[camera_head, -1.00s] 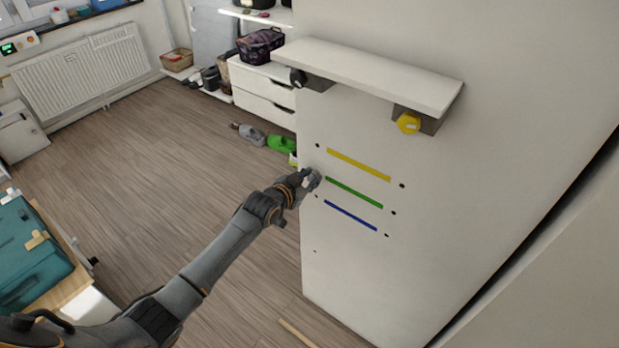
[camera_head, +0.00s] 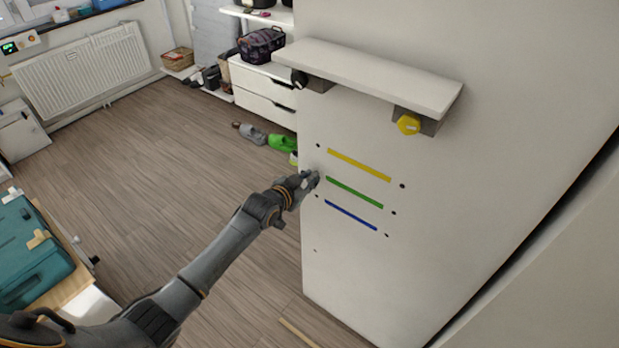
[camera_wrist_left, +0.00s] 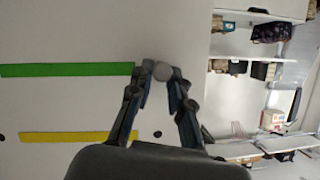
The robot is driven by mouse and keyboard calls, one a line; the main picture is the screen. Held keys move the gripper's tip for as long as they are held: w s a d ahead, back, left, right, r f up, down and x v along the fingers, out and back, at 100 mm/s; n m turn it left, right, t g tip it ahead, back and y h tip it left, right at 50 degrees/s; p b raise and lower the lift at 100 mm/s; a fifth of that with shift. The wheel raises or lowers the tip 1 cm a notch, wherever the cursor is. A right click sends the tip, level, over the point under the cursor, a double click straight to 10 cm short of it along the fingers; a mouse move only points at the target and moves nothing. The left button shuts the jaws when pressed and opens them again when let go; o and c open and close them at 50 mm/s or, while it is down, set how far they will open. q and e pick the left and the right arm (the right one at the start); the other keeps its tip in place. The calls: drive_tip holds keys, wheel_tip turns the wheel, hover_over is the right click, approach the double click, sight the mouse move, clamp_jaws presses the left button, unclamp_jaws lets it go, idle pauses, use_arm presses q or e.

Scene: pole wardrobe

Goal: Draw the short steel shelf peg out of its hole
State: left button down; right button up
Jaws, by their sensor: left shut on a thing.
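The short steel shelf peg (camera_wrist_left: 161,70) shows in the left wrist view as a small round grey end between the fingertips. My left gripper (camera_wrist_left: 162,76) is shut on it. In the head view the left gripper (camera_head: 314,180) is at the white panel (camera_head: 345,275), beside the left end of the green strip (camera_head: 354,192). There the fingers hide the peg and its hole. I cannot tell how deep the peg sits in the panel. My right gripper is not in view.
A yellow strip (camera_head: 359,165) lies above the green one and a blue strip (camera_head: 350,215) below, with small dark holes near their ends. The floor left of the panel is mostly clear.

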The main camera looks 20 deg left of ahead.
use_arm(q)
drive_tip(key=shift+s+a+p, duration=0.2)
drive_tip(key=shift+s+p, duration=0.2)
drive_tip(key=shift+s, duration=0.1)
drive_tip(key=shift+s+a+p, duration=0.2)
drive_tip(key=shift+s+p, duration=0.15)
drive_tip(key=shift+s, duration=0.15)
idle(0.8)
drive_tip(key=shift+s+a+p, duration=0.3)
drive_tip(key=shift+s+p, duration=0.4)
drive_tip(key=shift+s, duration=0.2)
idle(1.5)
drive_tip(key=p, duration=0.3)
approach(308, 182)
drive_tip(key=shift+w+a+f, duration=0.1)
drive_tip(key=shift+a+f, duration=0.05)
drive_tip(key=shift+f, duration=0.4)
drive_tip(key=shift+a+f, duration=0.15)
drive_tip(key=shift+f, duration=0.4)
